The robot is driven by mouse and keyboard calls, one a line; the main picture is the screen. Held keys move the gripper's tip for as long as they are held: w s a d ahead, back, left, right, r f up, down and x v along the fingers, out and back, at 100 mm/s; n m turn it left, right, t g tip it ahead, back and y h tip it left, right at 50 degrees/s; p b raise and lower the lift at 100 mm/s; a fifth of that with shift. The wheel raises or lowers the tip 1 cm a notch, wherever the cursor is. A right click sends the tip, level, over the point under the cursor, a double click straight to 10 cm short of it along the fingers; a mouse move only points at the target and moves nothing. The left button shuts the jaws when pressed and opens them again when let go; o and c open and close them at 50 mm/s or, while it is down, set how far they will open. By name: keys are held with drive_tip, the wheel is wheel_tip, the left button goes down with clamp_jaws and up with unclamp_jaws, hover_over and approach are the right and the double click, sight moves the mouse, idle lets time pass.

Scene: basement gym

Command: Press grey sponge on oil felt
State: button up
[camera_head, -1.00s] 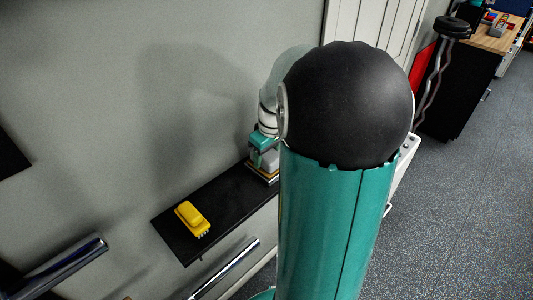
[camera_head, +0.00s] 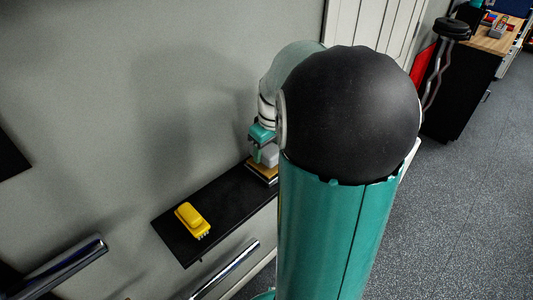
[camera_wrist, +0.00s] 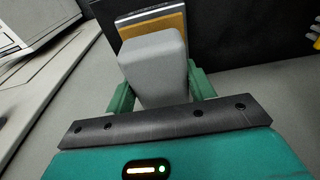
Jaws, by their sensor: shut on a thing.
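My gripper (camera_head: 262,146) is shut on the grey sponge (camera_head: 269,154). In the wrist view the sponge (camera_wrist: 155,62) sits between the two green fingers of my gripper (camera_wrist: 160,88). The tan oil felt (camera_wrist: 150,26) shows just beyond the sponge, in a grey-rimmed holder. In the head view the felt (camera_head: 262,169) lies at the far end of the black shelf, below the sponge. I cannot tell whether the sponge touches it. My arm hides part of that end.
A yellow brush (camera_head: 192,219) lies on the near part of the black shelf (camera_head: 223,206), which runs along the grey wall. Bare shelf separates it from the felt. Chrome bars (camera_head: 226,269) stand near the shelf's front. A white panelled door (camera_head: 375,25) is behind my arm.

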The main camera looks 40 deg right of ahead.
sight(267, 147)
drive_tip(key=shift+r, duration=2.1)
